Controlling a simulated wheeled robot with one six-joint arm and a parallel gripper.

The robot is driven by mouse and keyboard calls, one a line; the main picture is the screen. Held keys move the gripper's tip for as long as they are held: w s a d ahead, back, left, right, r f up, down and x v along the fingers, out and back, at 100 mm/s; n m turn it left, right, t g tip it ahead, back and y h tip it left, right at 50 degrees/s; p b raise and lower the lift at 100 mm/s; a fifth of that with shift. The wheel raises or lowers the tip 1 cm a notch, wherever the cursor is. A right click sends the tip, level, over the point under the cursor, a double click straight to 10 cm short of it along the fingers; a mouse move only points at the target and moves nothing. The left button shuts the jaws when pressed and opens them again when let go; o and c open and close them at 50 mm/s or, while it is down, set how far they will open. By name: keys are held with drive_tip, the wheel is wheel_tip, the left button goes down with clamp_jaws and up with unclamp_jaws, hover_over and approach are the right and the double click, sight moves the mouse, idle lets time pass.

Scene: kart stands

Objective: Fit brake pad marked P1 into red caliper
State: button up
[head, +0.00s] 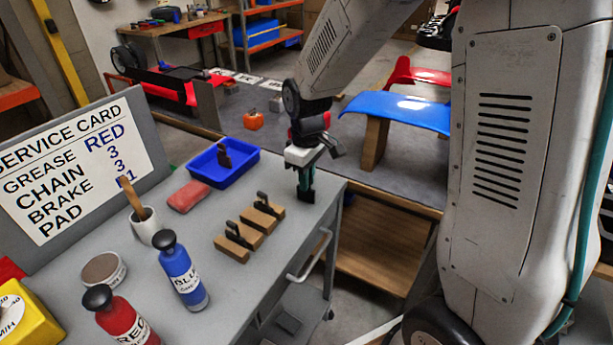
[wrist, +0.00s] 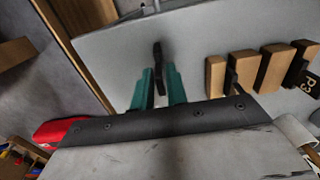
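My gripper (head: 305,190) is above the right end of the grey bench. In the wrist view its teal fingers (wrist: 158,88) are closed about a thin black pad-like piece (wrist: 158,58). No mark on that piece is readable. Two wooden holders with black pads stand on the bench left of my gripper, a nearer one (head: 231,247) and a farther one (head: 263,217). In the wrist view one black pad (wrist: 311,82) reads P3. Another dark piece (head: 224,155) stands in the blue tray (head: 207,176). I cannot make out a red caliper.
The bench (head: 200,232) also carries a blue bottle (head: 181,270), a red bottle (head: 127,318), a white cup (head: 146,225), a tin (head: 103,270) and a reddish block (head: 188,196). A service card (head: 73,170) stands behind. A blue panel (head: 398,109) lies beyond the bench.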

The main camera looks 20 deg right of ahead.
drive_tip(key=shift+o, duration=0.9)
drive_tip(key=shift+r, duration=0.1)
wheel_tip(320, 180, up, 12)
drive_tip(key=s+d+r+m, duration=0.1)
drive_tip(key=s+r+m, duration=0.2)
drive_tip(key=s, duration=1)
wheel_tip(320, 180, up, 2)
drive_tip(key=shift+s+d+r+m+t, duration=0.15)
drive_tip(key=shift+s+d+m+t, duration=0.15)
drive_tip(key=shift+t, duration=0.1)
drive_tip(key=shift+o, duration=0.4)
drive_tip(key=s+f+m, duration=0.1)
drive_tip(key=s+m, duration=0.2)
drive_tip(key=s, duration=0.8)
drive_tip(key=shift+s+d+t, duration=0.25)
drive_tip(key=shift+d+t, duration=0.05)
drive_tip(key=shift+s+d+f+m, duration=0.1)
drive_tip(key=shift+s+m, duration=0.15)
drive_tip(key=shift+m, duration=0.15)
